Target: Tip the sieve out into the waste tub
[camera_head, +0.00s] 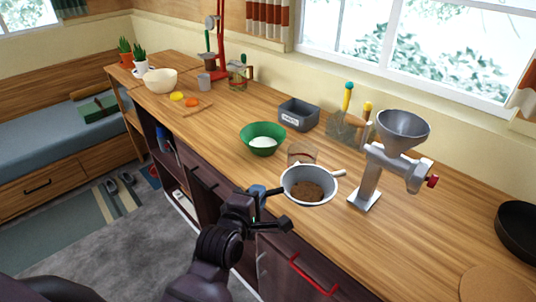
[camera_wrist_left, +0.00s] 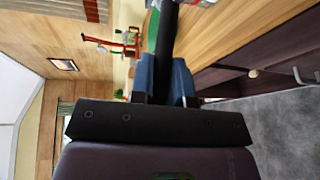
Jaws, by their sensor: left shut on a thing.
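The sieve (camera_head: 308,188) is a pale round bowl holding brown, crumbly matter. It looks roughly level, over the counter's front part. My left gripper (camera_head: 270,205) is shut on its handle, left of the bowl. In the left wrist view, a dark bar, the handle (camera_wrist_left: 170,35), runs out from between the blue fingertips (camera_wrist_left: 165,80); the bowl is not clearly seen there. The waste tub (camera_head: 298,117) is a grey rectangular box with a small white label, farther back on the counter, behind and slightly left of the sieve. My right gripper is not in view.
A green bowl (camera_head: 263,138) with white contents stands left of the sieve. A small brownish glass (camera_head: 302,153) stands between sieve and tub. A metal grinder (camera_head: 403,135) stands to the right. A black pan (camera_head: 518,230) lies far right. Bare counter (camera_head: 225,120) shows left of the green bowl.

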